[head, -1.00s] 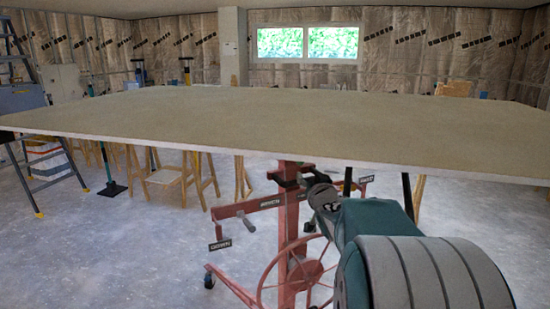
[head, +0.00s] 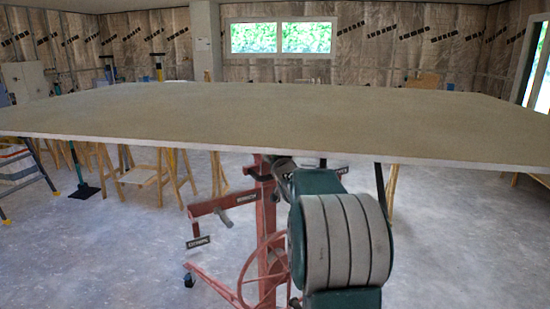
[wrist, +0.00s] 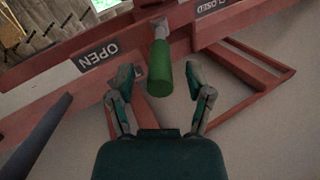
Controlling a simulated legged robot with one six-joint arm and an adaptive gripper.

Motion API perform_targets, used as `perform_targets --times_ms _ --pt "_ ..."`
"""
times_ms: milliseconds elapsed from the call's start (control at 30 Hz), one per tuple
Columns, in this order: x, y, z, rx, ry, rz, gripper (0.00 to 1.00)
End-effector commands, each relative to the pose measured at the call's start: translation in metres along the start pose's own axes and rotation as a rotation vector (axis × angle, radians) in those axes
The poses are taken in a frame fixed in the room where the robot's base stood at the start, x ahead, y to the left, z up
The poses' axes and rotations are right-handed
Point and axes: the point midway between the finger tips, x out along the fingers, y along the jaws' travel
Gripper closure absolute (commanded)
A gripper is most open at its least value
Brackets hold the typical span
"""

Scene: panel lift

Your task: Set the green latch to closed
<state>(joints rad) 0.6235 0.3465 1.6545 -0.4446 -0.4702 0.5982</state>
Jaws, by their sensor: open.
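The green latch handle (wrist: 160,70) shows in the wrist view, a green cylinder on a pale metal stem at the red bar. My gripper (wrist: 160,88) is open, with one finger on each side of the green handle's lower end. Whether the fingers touch it I cannot tell. A sign reading OPEN (wrist: 95,57) is left of the handle, and a sign reading CLOSED (wrist: 208,6) is at the upper right. In the head view my arm covers the latch, and the red panel lift (head: 266,215) stands beside it.
A large flat panel (head: 260,120) lies on top of the lift and spans the head view. Wooden sawhorses (head: 160,175) and a step ladder (head: 25,175) stand at the left. Pale floor is open at the right. A dark bar (wrist: 38,135) crosses the wrist view's lower left.

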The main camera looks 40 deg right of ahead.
Motion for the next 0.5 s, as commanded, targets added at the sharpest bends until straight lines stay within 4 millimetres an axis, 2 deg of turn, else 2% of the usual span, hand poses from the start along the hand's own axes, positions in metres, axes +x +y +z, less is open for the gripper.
perform_targets --times_ms 133,167,200,267,300,500 --pt "0.0002 0.0004 0.0003 0.000 0.000 0.000 0.33" --pt "0.0002 0.0004 0.0002 0.000 0.000 0.000 0.38" --pt "0.0001 0.0004 0.0002 0.000 0.000 0.000 0.56" --pt "0.0001 0.0004 0.0002 0.000 0.000 0.000 0.82" --pt "0.0001 0.0004 0.0002 0.000 0.000 0.000 1.00" --pt "0.0000 0.0004 -0.0001 0.000 0.000 0.000 1.00"
